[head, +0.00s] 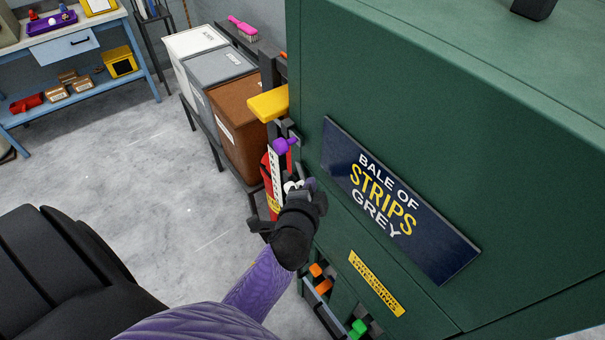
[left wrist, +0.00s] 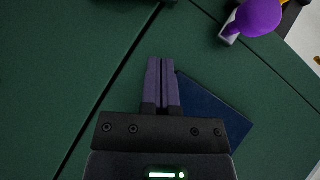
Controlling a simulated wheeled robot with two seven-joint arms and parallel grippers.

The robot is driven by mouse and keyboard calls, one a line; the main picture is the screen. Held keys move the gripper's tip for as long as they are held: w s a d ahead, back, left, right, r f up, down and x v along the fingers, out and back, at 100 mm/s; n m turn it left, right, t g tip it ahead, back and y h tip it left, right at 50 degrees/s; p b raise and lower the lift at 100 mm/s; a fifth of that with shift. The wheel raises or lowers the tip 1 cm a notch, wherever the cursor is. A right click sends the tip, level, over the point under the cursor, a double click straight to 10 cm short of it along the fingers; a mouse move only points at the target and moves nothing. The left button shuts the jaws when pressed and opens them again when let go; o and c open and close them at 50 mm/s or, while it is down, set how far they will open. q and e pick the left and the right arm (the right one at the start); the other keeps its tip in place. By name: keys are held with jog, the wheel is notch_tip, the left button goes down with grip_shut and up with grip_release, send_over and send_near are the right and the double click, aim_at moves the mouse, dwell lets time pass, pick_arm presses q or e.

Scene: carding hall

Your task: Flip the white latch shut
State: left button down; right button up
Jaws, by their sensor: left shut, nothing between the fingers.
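My left gripper (head: 311,184) is shut and empty, close to the side of a large green machine (head: 420,90). In the left wrist view its purple fingers (left wrist: 161,72) lie together in front of the green panel and a dark blue plate (left wrist: 225,112). A small white piece (head: 292,186) shows just beside the gripper; it may be the white latch, but the hand partly hides it and its position is unclear. A purple knob (head: 281,146) sits above the gripper on the machine's edge. The knob also shows in the left wrist view (left wrist: 258,17), apart from the fingers. My right gripper is not in view.
A yellow handle (head: 268,104) projects above the purple knob. A red extinguisher (head: 267,185) and white, grey and brown bins (head: 238,125) stand to the left. Orange (head: 322,285) and green (head: 357,328) handles are below. The floor at left is open.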

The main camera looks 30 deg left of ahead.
aim_at(307, 165)
pick_arm(q)
jog(key=w+a+f, duration=0.1)
jog(key=a, duration=0.1)
jog(key=w+a+f, duration=0.1)
jog(key=w+a, duration=0.1)
jog(key=shift+w+f, duration=0.3)
jog(key=shift+f, duration=0.1)
